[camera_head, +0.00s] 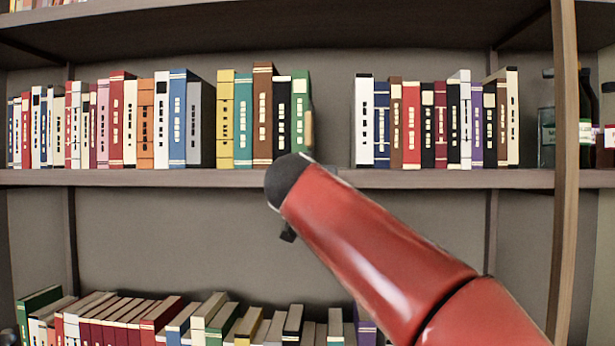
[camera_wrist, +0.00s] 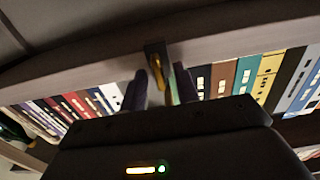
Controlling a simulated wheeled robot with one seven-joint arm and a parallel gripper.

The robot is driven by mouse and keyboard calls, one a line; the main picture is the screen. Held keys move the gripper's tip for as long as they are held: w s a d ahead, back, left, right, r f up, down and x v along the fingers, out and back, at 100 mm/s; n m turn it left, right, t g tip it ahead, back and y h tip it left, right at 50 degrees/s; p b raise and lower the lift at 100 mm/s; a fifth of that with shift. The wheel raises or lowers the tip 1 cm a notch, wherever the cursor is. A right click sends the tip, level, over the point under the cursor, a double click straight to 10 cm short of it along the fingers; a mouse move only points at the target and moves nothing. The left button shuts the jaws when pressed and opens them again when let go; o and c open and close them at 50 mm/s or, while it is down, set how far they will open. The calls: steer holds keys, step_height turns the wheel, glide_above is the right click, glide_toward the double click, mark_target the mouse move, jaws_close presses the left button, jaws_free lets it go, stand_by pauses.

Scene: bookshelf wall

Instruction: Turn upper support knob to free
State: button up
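A brass-coloured knob (camera_wrist: 158,76) hangs on a dark bracket (camera_wrist: 154,48) at the shelf edge in the wrist view. My gripper (camera_wrist: 162,90) is just below it in that picture, with its two dark fingers apart on either side of the knob. I cannot tell whether either finger touches it. In the head view a small tan-gold piece (camera_head: 309,128) shows beside the green book, above my arm's dark end; it may be the same knob. My arm hides most of the gripper and the bracket there.
Books stand on the middle shelf (camera_head: 150,178), with a green book (camera_head: 301,112) left of a gap and a white book (camera_head: 363,120) right of it. More books fill the lower shelf. A wooden post (camera_head: 566,200) and bottles (camera_head: 586,115) are at the right.

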steer(key=shift+c, duration=0.3)
jaws_close()
steer(key=shift+n, duration=0.4)
steer(key=n+p, duration=0.2)
steer(key=n, duration=0.6)
steer(key=n+p, duration=0.2)
steer(key=n, duration=0.6)
steer(key=shift+a+f+n, duration=0.2)
steer(key=shift+n, duration=0.5)
steer(key=shift+o, duration=0.3)
jaws_free()
